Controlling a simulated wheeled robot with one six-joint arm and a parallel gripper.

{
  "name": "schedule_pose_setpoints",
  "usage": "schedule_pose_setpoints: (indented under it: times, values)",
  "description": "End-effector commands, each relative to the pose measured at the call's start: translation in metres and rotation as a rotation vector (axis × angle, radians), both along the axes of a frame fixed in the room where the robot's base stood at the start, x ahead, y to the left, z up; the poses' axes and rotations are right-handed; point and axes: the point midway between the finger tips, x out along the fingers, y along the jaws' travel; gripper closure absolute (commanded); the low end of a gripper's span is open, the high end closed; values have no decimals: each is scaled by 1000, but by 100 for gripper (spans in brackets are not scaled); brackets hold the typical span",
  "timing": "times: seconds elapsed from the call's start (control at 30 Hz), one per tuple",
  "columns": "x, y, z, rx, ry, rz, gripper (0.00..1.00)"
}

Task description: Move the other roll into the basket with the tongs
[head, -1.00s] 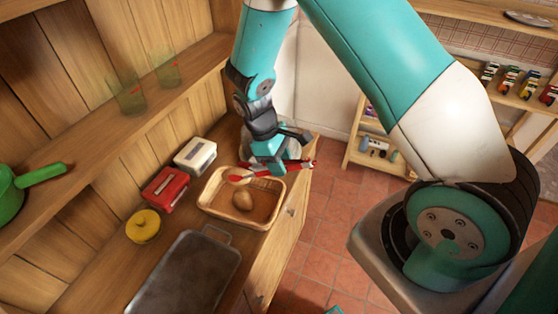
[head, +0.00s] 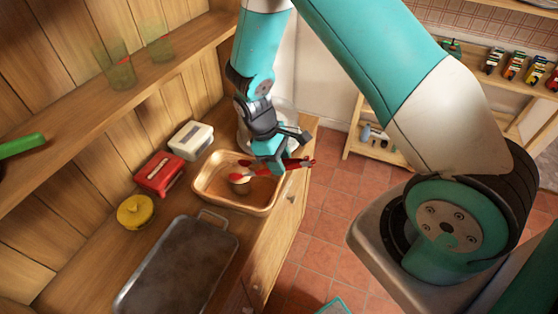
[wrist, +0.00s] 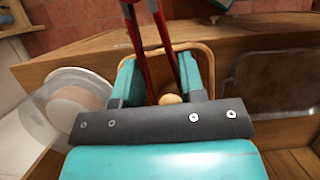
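My gripper (head: 272,166) is shut on the red tongs (head: 298,163), whose arms run between its fingers in the wrist view (wrist: 160,45). The tongs point left over the wooden basket (head: 267,208), with their red tip (head: 238,177) above its inside. A brown roll (head: 240,188) shows in the basket just under the tip, partly hidden by it. I cannot tell whether the tongs touch it. In the wrist view a tan rounded thing (wrist: 170,98), probably a roll, shows between the fingers, mostly hidden by my gripper.
A clear-covered dish with tan contents (wrist: 78,100) stands beside the basket, largely behind my gripper in the head view. A red box (head: 160,174), white box (head: 191,140), yellow pot (head: 136,212) and metal tray (head: 178,268) crowd the counter. Open floor lies right.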

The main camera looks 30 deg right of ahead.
Motion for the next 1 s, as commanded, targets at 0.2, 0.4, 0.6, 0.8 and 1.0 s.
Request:
schedule_pose_setpoints:
  times: [0.2,0.4,0.6,0.8,1.0]
  values:
    - [0,0,0,0,0,0,61]
    - [0,0,0,0,0,1,61]
    - [0,1,0,0,0,1,61]
    - [0,0,16,0,0,1,61]
    - [0,0,48,-1,-1,0,61]
